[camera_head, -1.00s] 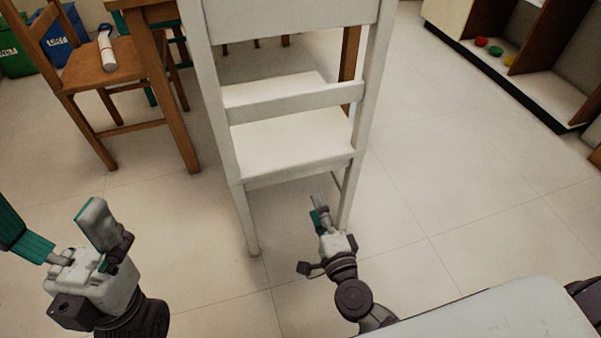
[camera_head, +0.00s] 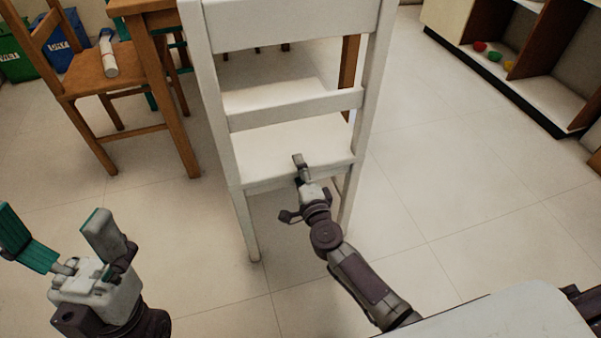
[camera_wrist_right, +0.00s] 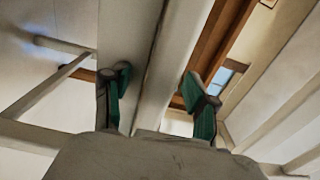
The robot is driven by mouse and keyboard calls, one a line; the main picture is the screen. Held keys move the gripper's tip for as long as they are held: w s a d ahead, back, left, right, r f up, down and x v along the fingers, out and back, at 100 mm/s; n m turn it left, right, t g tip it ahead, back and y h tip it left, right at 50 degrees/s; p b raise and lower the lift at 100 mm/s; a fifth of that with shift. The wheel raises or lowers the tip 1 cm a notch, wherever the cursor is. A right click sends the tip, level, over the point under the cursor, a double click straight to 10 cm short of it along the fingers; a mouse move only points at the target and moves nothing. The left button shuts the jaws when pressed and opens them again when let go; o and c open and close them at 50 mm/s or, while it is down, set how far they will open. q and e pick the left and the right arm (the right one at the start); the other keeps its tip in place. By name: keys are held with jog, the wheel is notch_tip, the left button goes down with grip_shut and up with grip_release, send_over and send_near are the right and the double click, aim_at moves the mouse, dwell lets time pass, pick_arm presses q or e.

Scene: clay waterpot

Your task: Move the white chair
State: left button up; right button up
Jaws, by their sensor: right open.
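The white chair (camera_head: 292,108) stands upright in the middle of the head view, its slatted back towards me. My right gripper (camera_head: 300,170) is at the rear edge of the seat, below the lower back rail. In the right wrist view, my right gripper (camera_wrist_right: 160,90) is open, with a white bar of the chair (camera_wrist_right: 165,50) running between its fingers. I cannot tell whether the fingers touch it. My left gripper (camera_head: 65,248) is open and empty at the lower left, apart from the chair.
A brown wooden chair (camera_head: 95,78) holding a white bottle-like object (camera_head: 108,55) and a wooden table (camera_head: 160,80) stand at the left. Blue (camera_head: 62,42) and green (camera_head: 15,60) bins are behind. A shelf unit (camera_head: 540,95) stands at upper right. The floor at right is clear.

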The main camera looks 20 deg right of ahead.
grip_shut()
jog(key=shift+f, duration=0.1)
jog(key=shift+f, duration=0.15)
dwell(0.3)
